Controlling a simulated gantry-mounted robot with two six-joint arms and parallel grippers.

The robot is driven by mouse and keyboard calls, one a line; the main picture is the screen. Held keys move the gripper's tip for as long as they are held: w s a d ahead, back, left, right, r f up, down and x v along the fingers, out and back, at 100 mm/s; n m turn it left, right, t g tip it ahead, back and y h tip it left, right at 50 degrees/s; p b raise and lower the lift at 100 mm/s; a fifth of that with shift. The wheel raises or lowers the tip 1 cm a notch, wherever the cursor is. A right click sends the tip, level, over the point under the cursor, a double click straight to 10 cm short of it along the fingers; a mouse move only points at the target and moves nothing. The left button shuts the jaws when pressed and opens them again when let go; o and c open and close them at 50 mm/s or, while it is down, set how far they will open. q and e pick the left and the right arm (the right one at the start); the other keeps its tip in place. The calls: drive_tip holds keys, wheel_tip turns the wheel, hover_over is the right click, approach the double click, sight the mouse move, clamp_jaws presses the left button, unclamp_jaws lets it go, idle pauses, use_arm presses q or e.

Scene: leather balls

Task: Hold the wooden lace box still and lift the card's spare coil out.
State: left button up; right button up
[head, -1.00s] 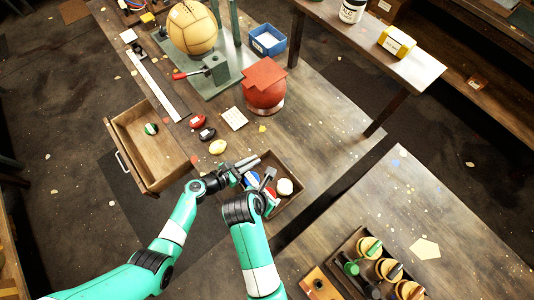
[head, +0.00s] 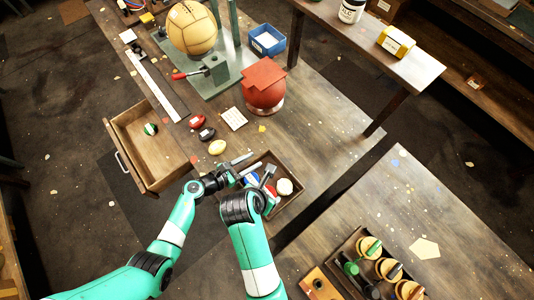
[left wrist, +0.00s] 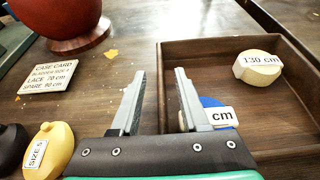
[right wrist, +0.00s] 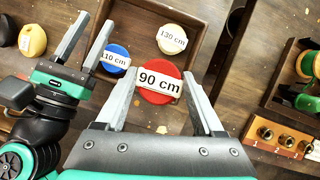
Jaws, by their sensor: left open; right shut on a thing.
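The wooden lace box (head: 293,168) sits on the bench; it also shows in the left wrist view (left wrist: 215,42). It holds a blue 110 cm coil (right wrist: 116,52), a white 130 cm coil (right wrist: 172,33) and a red 90 cm coil (right wrist: 158,68). The case card (left wrist: 75,75) reads lace 70 cm, spare 90 cm. My left gripper (left wrist: 158,75) is open, its fingers on either side of the box's wall, one outside and one inside. My right gripper (right wrist: 158,80) is shut on the red coil; whether the coil touches the box floor is unclear.
Yellow, black and red items (head: 217,147) lie beside the box. An open drawer (head: 155,180) juts out at left. A red ball form (head: 264,95) stands behind.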

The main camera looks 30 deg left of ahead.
use_arm(q)
drive_tip(key=v, duration=1.1)
drive_tip(key=shift+s, duration=0.3)
